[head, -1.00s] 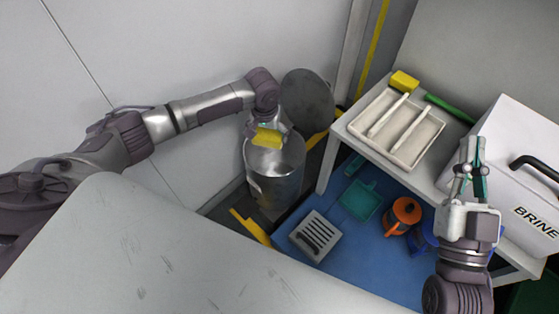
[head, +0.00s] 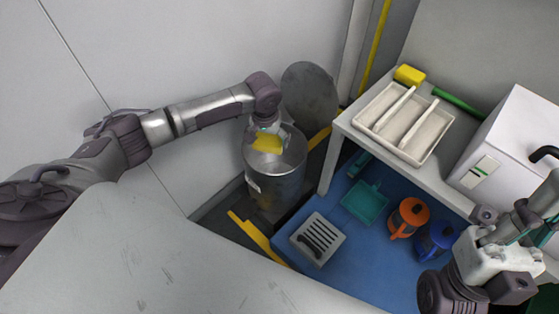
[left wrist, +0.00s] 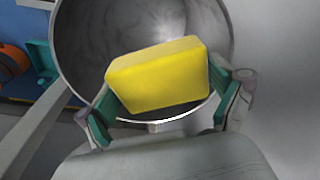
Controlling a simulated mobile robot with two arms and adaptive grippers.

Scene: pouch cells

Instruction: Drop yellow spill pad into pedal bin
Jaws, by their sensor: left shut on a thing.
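The yellow spill pad (head: 268,144) is a small yellow block held by my left gripper (head: 267,131). In the left wrist view, the pad (left wrist: 160,75) sits between the two green-tipped fingers of the gripper (left wrist: 170,108), over the open mouth of the bin. The pedal bin (head: 275,185) is a metal cylinder by the wall, with its round lid (head: 309,95) raised behind it. The pad hangs at the bin's mouth; its exact height against the rim is hard to tell. My right gripper (head: 543,222) is at the right edge, partly cut off, with its fingers unclear.
Below, a blue mat (head: 350,255) bears a grey slotted box (head: 317,239), a teal dustpan (head: 365,203), an orange mug (head: 408,217) and a blue one (head: 435,240). A grey table edge (head: 180,255) lies in front.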

